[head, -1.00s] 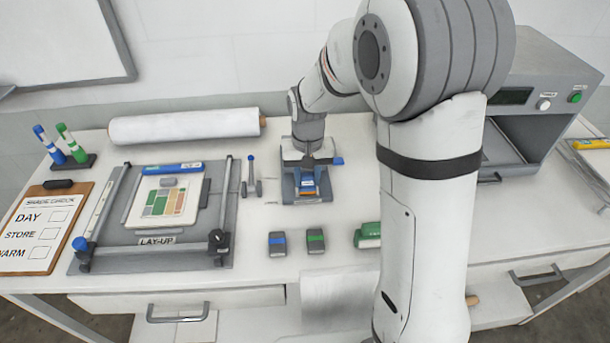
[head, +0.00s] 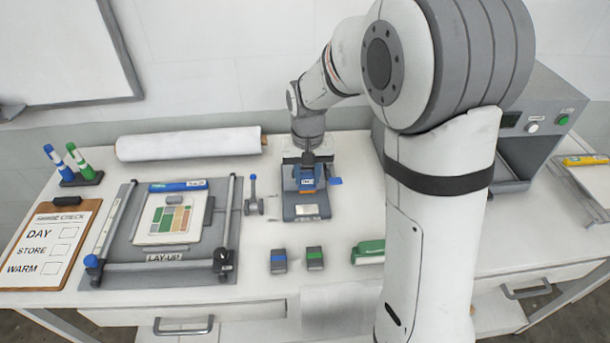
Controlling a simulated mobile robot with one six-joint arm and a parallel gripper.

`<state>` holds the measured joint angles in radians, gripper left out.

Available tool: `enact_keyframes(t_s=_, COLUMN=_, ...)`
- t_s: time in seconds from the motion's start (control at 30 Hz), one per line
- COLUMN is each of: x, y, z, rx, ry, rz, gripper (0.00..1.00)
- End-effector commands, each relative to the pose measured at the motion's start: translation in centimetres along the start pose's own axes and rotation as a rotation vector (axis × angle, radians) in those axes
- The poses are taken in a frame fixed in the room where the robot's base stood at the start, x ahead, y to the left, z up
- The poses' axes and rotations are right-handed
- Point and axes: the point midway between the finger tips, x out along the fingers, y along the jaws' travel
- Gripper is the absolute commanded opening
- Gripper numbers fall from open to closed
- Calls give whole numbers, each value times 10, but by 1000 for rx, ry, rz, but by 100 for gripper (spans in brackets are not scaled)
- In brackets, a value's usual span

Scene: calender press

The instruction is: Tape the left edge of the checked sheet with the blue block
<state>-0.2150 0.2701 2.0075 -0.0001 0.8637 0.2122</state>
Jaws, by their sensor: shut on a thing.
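The checked sheet (head: 145,238), pale with coloured patches, lies on the grey LAY-UP board (head: 122,253) at left. Its left edge shows bare, inside the frame bars. A small grey block with a blue band, the blue block (head: 278,261), stands on the table right of the board, apart from my gripper. My gripper (head: 307,166) is at the blue-grey stand (head: 291,208) at the table's middle. It is shut on a blue labelled piece with an orange lower part (head: 307,182), above the stand. The fingertips are too small to make out.
A green-banded block (head: 315,259) stands right of the blue block, then a green item (head: 368,252). A small lever device (head: 253,195) stands between board and stand. A white roll (head: 188,144) lies behind the board. A clipboard (head: 48,245) lies at far left; a grey machine (head: 553,120) stands at right.

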Motion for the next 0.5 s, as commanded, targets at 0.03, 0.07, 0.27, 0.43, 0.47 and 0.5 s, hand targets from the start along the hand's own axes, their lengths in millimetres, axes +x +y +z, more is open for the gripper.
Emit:
enact_keyframes(t_s=0.03, x=0, y=0, z=0, rx=0, ry=0, rz=0, gripper=12)
enact_keyframes(t_s=0.07, x=0, y=0, z=0, rx=0, ry=0, rz=0, gripper=12)
enact_keyframes(t_s=0.27, x=0, y=-2, z=-1, rx=-1, ry=0, rz=0, gripper=12)
enact_keyframes(t_s=0.43, x=-2, y=-33, z=-18, rx=-6, ry=0, rz=0, gripper=12)
enact_keyframes(t_s=0.47, x=-4, y=-43, z=-22, rx=-8, ry=0, rz=0, gripper=12)
enact_keyframes(t_s=0.5, x=-4, y=-59, z=-29, rx=-9, ry=0, rz=0, gripper=12)
